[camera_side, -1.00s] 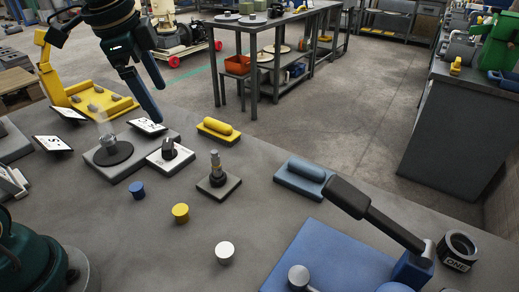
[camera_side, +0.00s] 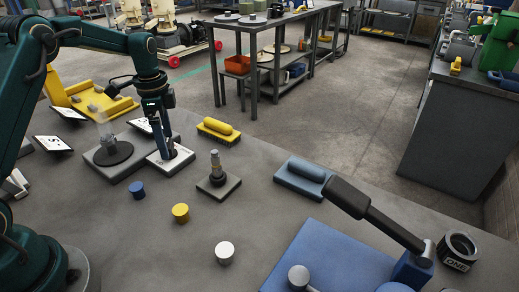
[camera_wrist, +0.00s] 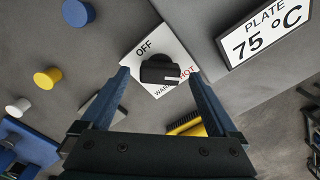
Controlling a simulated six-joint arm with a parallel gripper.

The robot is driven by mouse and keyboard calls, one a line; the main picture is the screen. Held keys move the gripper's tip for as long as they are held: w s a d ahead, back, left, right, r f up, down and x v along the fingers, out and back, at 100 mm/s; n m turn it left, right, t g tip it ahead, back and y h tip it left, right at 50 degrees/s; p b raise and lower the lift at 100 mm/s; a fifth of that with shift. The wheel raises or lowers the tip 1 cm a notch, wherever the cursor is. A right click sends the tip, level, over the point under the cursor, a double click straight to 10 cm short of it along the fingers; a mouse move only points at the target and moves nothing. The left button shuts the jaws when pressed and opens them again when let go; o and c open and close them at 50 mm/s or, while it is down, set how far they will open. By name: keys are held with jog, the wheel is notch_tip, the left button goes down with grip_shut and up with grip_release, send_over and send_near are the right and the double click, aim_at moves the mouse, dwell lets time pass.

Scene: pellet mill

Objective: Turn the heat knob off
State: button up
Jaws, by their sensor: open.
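The heat knob (camera_wrist: 160,70) is a black grip on a white plate (camera_wrist: 158,45) marked OFF, WARM and HOT. Its grip bar lies roughly across the wrist picture, with its right end near the red HOT. My gripper (camera_wrist: 158,76) is open, with one blue finger on the left of the knob and one on the right. Gaps show between fingers and knob. In the side view my gripper (camera_side: 167,154) points straight down over the white plate (camera_side: 158,163), and its fingers hide most of the knob.
A round dark hot plate (camera_side: 112,154) with a clear vessel stands left of the knob. A metal post on a base (camera_side: 217,182) stands to the right. Blue (camera_side: 137,190), yellow (camera_side: 180,212) and white (camera_side: 225,252) pegs are in front.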

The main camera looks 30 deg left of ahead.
jog(key=shift+f, duration=0.5)
jog(key=c, duration=1.4)
